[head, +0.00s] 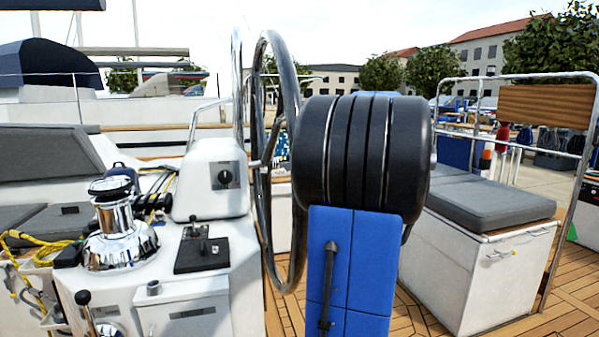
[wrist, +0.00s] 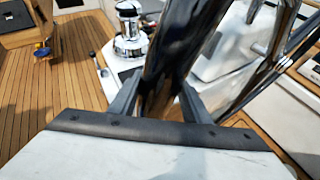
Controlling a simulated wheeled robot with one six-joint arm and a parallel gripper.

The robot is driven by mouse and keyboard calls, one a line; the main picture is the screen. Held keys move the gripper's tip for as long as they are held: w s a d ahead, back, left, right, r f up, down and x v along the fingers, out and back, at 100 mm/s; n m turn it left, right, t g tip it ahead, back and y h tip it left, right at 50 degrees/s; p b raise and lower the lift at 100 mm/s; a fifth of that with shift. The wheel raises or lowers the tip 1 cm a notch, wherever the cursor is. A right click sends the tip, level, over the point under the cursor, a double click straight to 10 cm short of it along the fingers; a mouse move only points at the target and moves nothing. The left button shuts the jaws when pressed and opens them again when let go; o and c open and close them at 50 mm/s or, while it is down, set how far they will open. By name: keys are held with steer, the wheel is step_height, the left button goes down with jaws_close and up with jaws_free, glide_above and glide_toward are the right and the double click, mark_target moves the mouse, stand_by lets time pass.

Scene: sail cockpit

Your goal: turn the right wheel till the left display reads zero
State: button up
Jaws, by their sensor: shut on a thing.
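A dark, shiny steering wheel (head: 258,120) stands nearly edge-on in the middle of the head view. A second thin rim (head: 237,75) shows just to its left. In the wrist view, the thick dark rim of a wheel (wrist: 178,45) runs up between the two fingers of my gripper (wrist: 158,95). The gripper is shut on this rim, with one finger on each side. My gripper is not visible in the head view, where my large black and blue arm covers the area right of the wheel. No readable display shows in either view.
A grey-cushioned seat (head: 490,207) stands at right.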

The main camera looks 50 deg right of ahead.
steer(key=shift+a+r, duration=0.1)
steer(key=shift+r, duration=0.1)
steer(key=o, duration=1.4)
steer(key=shift+a, duration=0.1)
steer(key=shift+o, duration=0.2)
steer(key=shift+s+d, duration=0.25)
steer(key=v, duration=1.6)
steer(key=shift+s+r, duration=0.25)
steer(key=shift+s, duration=0.1)
steer(key=shift+s+d, duration=0.1)
